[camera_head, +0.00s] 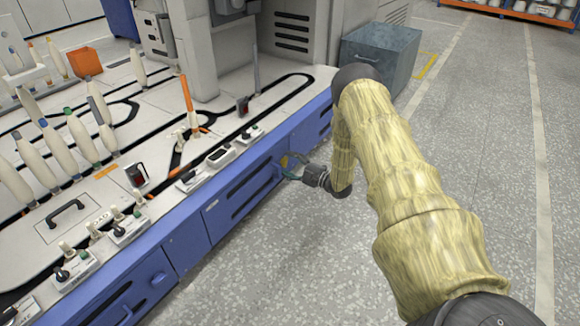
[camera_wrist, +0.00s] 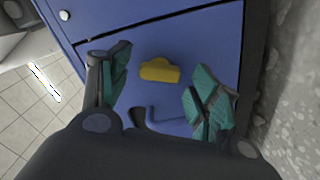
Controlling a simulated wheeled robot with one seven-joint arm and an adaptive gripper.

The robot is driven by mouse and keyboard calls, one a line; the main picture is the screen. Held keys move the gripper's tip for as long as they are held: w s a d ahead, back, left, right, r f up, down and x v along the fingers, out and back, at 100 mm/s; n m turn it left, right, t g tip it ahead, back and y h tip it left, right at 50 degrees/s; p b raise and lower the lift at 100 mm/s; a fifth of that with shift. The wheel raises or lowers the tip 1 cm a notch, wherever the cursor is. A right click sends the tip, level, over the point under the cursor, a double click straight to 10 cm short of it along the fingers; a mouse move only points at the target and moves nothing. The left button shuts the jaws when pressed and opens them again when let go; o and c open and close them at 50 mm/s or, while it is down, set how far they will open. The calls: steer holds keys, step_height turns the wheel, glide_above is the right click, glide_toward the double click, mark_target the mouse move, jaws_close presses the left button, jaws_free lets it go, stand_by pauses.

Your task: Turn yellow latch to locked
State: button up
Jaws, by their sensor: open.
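The yellow latch (camera_wrist: 160,70) is a small rounded knob on the blue cabinet front, seen in the wrist view between and just beyond my fingertips. My gripper (camera_wrist: 158,88) is open, with one teal-padded finger to the left of the latch and the other to the right. Neither finger clearly touches it. In the head view my gripper (camera_head: 287,166) is at the blue front of the machine, where a small yellow patch shows among the fingers. The latch's exact turn is hard to tell from these views.
The blue cabinet front (camera_head: 185,244) runs below a white worktop (camera_head: 75,205) with bobbins and control boxes. A grey bin (camera_head: 380,55) stands on the floor beyond my arm. The speckled floor (camera_head: 490,130) to the right is clear.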

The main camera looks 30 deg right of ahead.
steer(key=c, duration=1.1)
steer(key=shift+r+p, duration=0.15)
steer(key=shift+p, duration=0.2)
steer(key=shift+r+m+p, duration=0.1)
steer(key=shift+m+p, duration=0.85)
steer(key=shift+m, duration=0.15)
steer(key=m+p, duration=0.3)
steer(key=m, duration=0.1)
steer(key=m+p, duration=0.1)
steer(key=m, duration=0.3)
steer(key=shift+d+m+p, duration=0.1)
steer(key=shift+m+p, duration=0.6)
steer(key=shift+m, duration=0.8)
